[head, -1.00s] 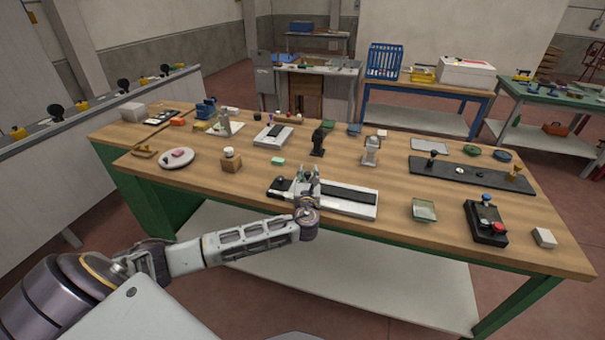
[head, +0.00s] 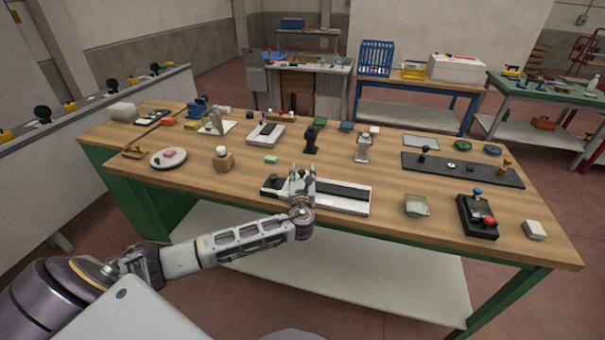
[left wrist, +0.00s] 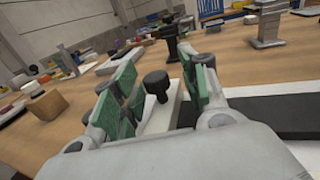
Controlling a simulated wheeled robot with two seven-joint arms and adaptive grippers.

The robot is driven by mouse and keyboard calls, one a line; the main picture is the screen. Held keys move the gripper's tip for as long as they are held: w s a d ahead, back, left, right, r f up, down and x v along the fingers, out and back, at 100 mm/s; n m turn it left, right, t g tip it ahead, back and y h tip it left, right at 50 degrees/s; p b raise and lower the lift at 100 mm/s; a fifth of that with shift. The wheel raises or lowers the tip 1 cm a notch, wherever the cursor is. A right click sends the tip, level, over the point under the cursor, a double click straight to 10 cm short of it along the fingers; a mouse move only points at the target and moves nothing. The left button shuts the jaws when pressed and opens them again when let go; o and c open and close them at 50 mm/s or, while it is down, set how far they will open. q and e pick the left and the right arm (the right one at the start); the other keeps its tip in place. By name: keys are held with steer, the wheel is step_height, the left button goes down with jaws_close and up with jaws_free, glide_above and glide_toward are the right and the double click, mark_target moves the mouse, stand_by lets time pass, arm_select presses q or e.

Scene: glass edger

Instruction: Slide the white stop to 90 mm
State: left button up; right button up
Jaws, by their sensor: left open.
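The ruled slide fixture, a white base with a dark strip (head: 343,191), lies near the front edge of the bench. In the left wrist view, a white block with a black knob (left wrist: 157,83), which looks like the white stop (left wrist: 160,114), stands between the fingers of my left gripper (left wrist: 160,95). The green pads are apart on either side, and I see no clear contact. In the head view, my open left gripper (head: 301,173) is over the fixture, left of the strip, and hides the stop. The scale marks cannot be read. My right gripper is not in view.
A black knob (head: 272,181) sits at the fixture's left end. A wooden block with a white knob (head: 222,159) and a plate (head: 168,158) are to the left. A green glass dish (head: 416,205) and a black button box (head: 478,216) are to the right.

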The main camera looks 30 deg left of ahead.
arm_select(q)
steer(key=v, duration=1.1)
steer(key=shift+s+d, duration=0.15)
steer(key=shift+s, duration=0.1)
steer(key=shift+f, duration=0.1)
